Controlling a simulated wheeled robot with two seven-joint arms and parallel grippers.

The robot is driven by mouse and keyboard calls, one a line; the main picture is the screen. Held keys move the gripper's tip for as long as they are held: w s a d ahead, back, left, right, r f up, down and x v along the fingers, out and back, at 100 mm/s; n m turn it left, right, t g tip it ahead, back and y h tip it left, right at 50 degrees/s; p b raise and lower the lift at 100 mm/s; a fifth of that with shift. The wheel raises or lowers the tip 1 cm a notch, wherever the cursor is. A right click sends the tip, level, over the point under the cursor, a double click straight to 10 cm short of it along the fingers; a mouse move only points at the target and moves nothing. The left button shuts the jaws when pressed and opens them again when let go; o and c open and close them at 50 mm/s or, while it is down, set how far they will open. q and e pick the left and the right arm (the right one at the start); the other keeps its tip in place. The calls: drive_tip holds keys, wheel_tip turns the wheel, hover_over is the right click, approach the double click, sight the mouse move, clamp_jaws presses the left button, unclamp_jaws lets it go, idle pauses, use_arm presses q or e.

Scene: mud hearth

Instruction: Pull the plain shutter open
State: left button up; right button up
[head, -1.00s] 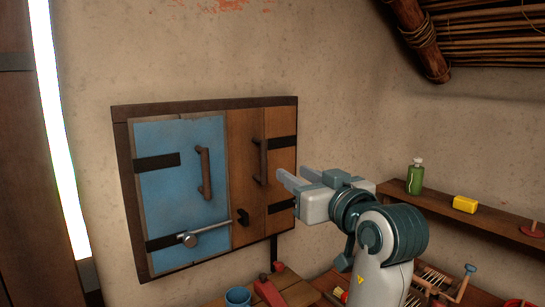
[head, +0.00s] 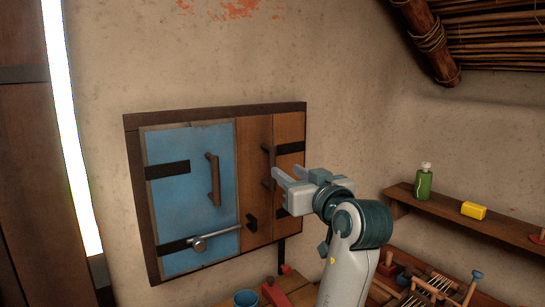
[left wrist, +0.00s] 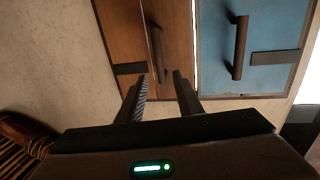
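The plain brown wooden shutter (head: 288,215) sits in a dark wall frame, right of the blue shutter (head: 190,150). Its upright handle (head: 267,165) also shows in the left wrist view (left wrist: 158,55). My left gripper (head: 286,173) is open at this handle. In the left wrist view, the fingers (left wrist: 161,84) are spread, with the handle's end between or just beyond their tips; contact cannot be told. A grey bar (head: 218,235) with a round knob crosses the lower blue shutter to a dark bracket (head: 251,222) on the plain shutter. My right gripper is out of view.
A wall shelf (head: 440,211) at the right holds a green bottle (head: 424,184) and a yellow block (head: 473,210). Below are a blue cup (head: 246,298), a red item (head: 273,291) and a tray of tools (head: 430,285). The wall above the shutters is bare.

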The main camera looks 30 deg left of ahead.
sight(274, 163)
use_arm(q)
drive_tip(key=p+x, duration=0.3)
drive_tip(key=x, duration=0.5)
drive_tip(key=shift+w+a+r, duration=0.1)
drive_tip(key=shift+w+a, duration=0.1)
drive_tip(key=shift+a, duration=0.1)
drive_tip(key=shift+x, duration=0.8)
drive_tip(key=c, duration=0.7)
clamp_jaws()
